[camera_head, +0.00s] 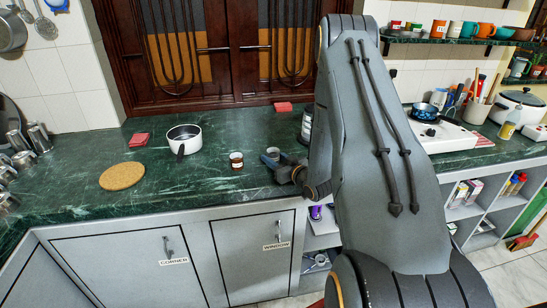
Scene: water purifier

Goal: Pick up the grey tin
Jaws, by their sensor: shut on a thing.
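My gripper (273,157) is low over the green marble counter, right of the small brown jar. It is shut on the grey tin (273,151), a small grey round thing whose top shows between the fingers. The fingers and wrist hide most of the tin, and I cannot tell whether it still touches the counter. My own arm fills the right middle of the view.
A brown jar (236,160) with a pale label stands just left of my gripper. A white pot (184,138), a cork mat (122,176) and a red block (139,138) lie further left. A dark bottle (306,125) stands behind, partly hidden by my arm.

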